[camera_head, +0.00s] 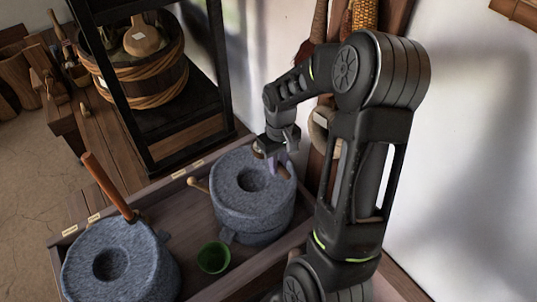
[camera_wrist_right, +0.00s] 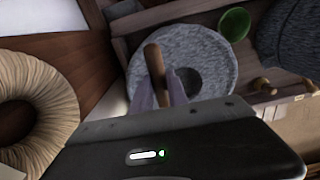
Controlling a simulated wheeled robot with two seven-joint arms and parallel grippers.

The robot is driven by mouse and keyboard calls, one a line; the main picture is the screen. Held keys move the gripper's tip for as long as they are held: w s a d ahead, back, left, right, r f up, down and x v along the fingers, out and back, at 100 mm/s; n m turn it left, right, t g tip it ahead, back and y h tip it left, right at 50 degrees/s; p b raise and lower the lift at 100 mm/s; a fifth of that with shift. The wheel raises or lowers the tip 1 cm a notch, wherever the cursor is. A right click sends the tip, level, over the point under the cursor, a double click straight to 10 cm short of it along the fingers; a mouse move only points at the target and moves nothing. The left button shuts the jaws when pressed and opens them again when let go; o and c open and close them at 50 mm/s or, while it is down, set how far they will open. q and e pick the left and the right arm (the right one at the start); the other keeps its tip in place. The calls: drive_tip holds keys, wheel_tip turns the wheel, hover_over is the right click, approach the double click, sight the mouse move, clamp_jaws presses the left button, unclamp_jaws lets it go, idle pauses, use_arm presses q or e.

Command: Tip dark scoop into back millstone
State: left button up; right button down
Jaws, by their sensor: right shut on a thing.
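The back millstone (camera_head: 236,206) is a round grey stone with a hole in its top; it also shows in the right wrist view (camera_wrist_right: 209,48). My right gripper (camera_head: 272,152) is over its far right part, coming from the right. In the wrist view its fingers (camera_wrist_right: 160,92) are shut on a brown wooden handle (camera_wrist_right: 153,62), whose rounded end points across the stone. What the handle belongs to is hidden by the gripper, so I cannot tell whether it is the dark scoop. No scoop bowl shows clearly. My left gripper is not in view.
A front millstone (camera_head: 140,262) with an upright brown handle (camera_head: 108,187) stands at lower left. A green cup (camera_head: 213,257) sits between the stones in the wooden tray (camera_head: 187,208). A small wooden peg (camera_head: 197,184) lies left of the back stone. A dark shelf stands behind.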

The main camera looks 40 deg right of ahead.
drive_tip(key=shift+s+r, duration=0.1)
drive_tip(key=shift+s, duration=0.15)
drive_tip(key=shift+w, duration=0.1)
drive_tip(key=shift+f, duration=0.25)
